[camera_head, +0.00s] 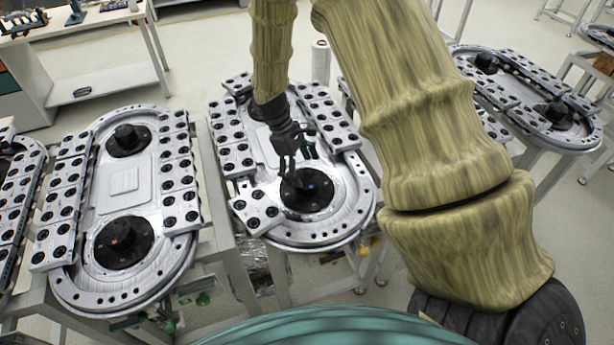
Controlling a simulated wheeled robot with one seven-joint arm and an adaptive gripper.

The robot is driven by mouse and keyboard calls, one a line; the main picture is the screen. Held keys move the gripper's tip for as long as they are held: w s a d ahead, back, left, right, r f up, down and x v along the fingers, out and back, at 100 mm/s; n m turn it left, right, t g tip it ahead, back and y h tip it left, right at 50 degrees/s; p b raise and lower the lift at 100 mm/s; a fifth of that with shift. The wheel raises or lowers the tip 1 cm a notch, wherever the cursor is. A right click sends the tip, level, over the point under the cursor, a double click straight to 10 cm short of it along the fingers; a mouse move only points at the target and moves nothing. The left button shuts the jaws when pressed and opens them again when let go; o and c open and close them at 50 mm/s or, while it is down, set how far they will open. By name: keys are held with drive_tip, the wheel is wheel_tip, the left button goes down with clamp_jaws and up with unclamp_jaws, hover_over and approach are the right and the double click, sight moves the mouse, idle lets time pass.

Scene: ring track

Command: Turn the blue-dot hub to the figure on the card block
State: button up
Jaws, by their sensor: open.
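The blue-dot hub (322,197) is a round black disc with a small blue dot, set in the near end of the middle oval ring track (300,232). My gripper (292,172) is dark grey and hangs over this hub, pointing down. Its fingers are apart, with nothing seen between them. One finger comes down over the hub's left part; I cannot tell whether it touches. I cannot make out a card block or a figure in this view. My arm hides part of the track's far end.
A second oval track (122,290) stands at the left, with an orange-dot hub (122,243) at its near end. Perforated plates (255,208) line the middle track. Another track (567,138) stands at the right. A white shelf unit (105,85) is at the back left.

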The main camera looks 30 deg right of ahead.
drive_tip(key=v, duration=0.8)
drive_tip(key=shift+s, duration=0.1)
